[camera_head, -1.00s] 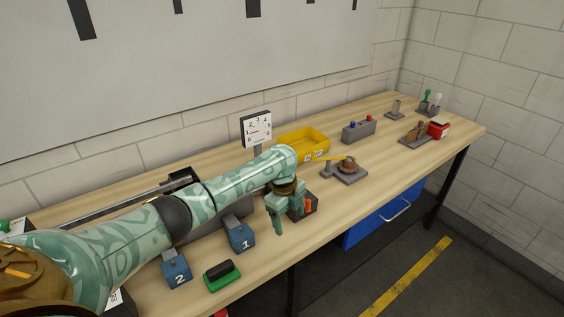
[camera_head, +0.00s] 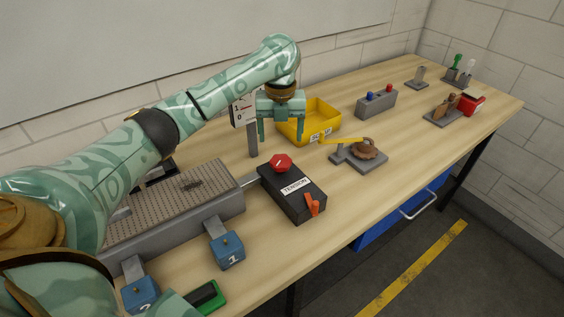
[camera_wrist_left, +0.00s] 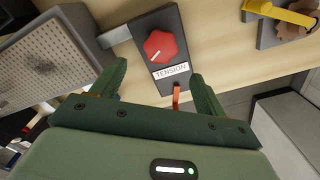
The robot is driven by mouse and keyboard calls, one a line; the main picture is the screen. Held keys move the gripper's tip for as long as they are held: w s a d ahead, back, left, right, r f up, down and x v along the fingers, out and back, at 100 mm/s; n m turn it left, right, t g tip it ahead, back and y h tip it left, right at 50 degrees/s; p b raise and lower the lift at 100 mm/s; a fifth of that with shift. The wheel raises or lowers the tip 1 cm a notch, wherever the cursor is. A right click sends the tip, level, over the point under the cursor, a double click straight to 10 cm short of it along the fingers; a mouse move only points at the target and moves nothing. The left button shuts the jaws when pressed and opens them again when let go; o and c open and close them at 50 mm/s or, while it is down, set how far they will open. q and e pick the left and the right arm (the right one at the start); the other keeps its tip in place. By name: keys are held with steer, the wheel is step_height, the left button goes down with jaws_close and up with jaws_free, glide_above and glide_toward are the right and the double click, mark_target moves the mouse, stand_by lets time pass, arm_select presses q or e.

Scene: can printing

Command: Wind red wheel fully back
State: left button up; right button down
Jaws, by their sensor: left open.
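The red wheel (camera_head: 282,161) is a faceted knob on top of a dark box labelled TENSION (camera_head: 294,190). A white line marks its top in the left wrist view (camera_wrist_left: 160,46). An orange-red lever (camera_head: 313,204) sits on the box's near end. My left gripper (camera_head: 282,142) hangs open and empty above the table, fingers pointing down. In the left wrist view its fingers (camera_wrist_left: 157,84) are spread wide, with the wheel beyond and between them, apart from both. My right gripper is not in view.
A grey perforated block (camera_head: 180,205) adjoins the box on the left, with blue blocks 1 (camera_head: 228,250) and 2 (camera_head: 140,293) in front. A dial sign (camera_head: 243,110) and yellow bin (camera_head: 325,115) stand behind. A small stand with a brown round piece (camera_head: 368,150) lies right.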

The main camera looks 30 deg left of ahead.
mark_target(281, 160)
arm_select(q)
step_height(281, 160, down, 8)
steer(key=b, duration=0.3)
steer(key=shift+f+b, duration=0.3)
steer(key=shift+f, duration=0.25)
steer(key=shift+r, duration=0.1)
steer(key=c, duration=1)
